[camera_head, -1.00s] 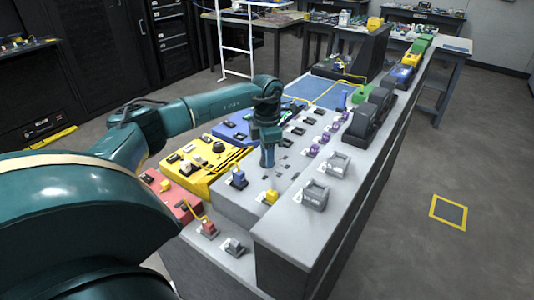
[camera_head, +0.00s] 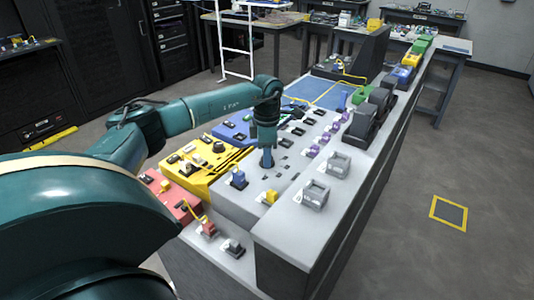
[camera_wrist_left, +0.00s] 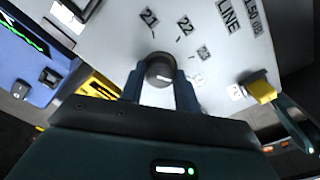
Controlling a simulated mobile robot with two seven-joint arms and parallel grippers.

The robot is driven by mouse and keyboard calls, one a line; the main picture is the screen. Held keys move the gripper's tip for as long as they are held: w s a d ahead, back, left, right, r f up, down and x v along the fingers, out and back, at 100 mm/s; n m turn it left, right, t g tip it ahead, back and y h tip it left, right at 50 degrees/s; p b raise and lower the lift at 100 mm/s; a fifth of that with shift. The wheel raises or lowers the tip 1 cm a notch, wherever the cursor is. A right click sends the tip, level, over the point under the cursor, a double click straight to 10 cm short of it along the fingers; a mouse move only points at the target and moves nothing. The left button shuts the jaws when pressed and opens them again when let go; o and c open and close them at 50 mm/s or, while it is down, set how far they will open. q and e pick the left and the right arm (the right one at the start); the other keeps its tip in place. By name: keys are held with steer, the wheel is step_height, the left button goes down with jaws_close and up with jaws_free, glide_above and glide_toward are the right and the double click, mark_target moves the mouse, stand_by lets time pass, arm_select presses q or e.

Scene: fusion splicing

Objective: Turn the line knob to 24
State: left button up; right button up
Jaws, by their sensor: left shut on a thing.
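The line knob (camera_wrist_left: 160,68) is a dark round knob on a light grey panel, with a white pointer mark that points right in the wrist view. Printed labels 21, 22 and 23 curve around it, with LINE beside them; a fainter label lies to its right, too blurred to read surely. My left gripper (camera_wrist_left: 160,88) is shut on the knob, one finger on each side. In the head view my left gripper (camera_head: 267,163) reaches down to the grey panel (camera_head: 246,197), and the knob is hidden there. My right gripper is in neither view.
A yellow switch (camera_wrist_left: 261,88) stands right of the knob in the wrist view. A yellow panel (camera_head: 190,178) and a blue panel (camera_head: 228,131) lie left of the gripper in the head view. Grey holders (camera_head: 315,196) stand on the raised ledge to the right.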

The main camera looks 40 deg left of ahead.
arm_select(q)
steer(key=o, duration=1)
step_height(320, 180, up, 13)
steer(key=shift+r+b, duration=0.15)
steer(key=shift+b, duration=0.25)
